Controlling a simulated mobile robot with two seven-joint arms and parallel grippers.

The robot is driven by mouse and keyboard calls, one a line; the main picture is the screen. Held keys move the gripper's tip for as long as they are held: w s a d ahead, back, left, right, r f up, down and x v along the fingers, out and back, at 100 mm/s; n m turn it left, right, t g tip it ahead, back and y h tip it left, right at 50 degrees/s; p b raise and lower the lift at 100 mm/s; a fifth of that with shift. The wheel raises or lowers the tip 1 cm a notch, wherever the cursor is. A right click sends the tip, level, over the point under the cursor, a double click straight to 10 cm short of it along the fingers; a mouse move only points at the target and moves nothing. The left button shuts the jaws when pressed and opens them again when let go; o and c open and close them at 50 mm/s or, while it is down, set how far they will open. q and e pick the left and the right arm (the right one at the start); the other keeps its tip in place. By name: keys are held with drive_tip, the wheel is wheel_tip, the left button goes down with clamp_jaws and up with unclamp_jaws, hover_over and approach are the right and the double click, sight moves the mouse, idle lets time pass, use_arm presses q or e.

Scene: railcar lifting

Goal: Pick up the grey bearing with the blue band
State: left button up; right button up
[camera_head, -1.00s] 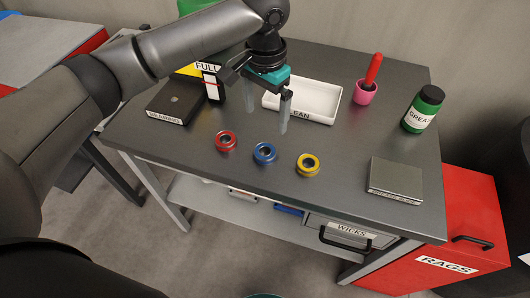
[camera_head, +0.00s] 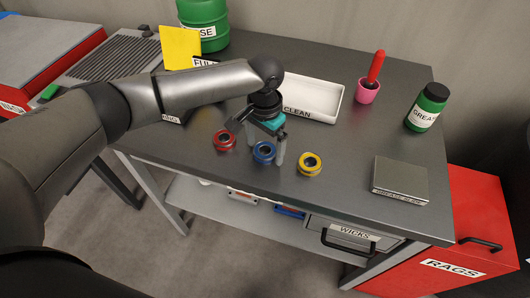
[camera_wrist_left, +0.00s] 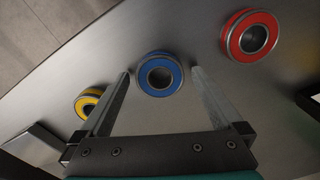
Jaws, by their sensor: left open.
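The grey bearing with the blue band (camera_head: 264,152) stands on the dark workbench between a red-banded bearing (camera_head: 224,140) and a yellow-banded bearing (camera_head: 309,164). My left gripper (camera_head: 265,150) is open just above and around the blue one in the head view. In the left wrist view the blue-banded bearing (camera_wrist_left: 160,75) lies between the two fingertips, slightly beyond them, with a gap on each side. The red-banded bearing (camera_wrist_left: 252,36) is at upper right there and the yellow-banded one (camera_wrist_left: 90,102) at left, partly hidden by a finger. My right gripper is not in view.
A white tray labelled CLEAN (camera_head: 318,98) lies behind the gripper. A pink cup with a red-handled tool (camera_head: 369,92), a green grease jar (camera_head: 427,107) and a grey square plate (camera_head: 400,180) stand to the right. The bench's front edge is close to the bearings.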

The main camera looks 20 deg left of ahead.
use_arm(q)
clamp_jaws()
idle(0.8)
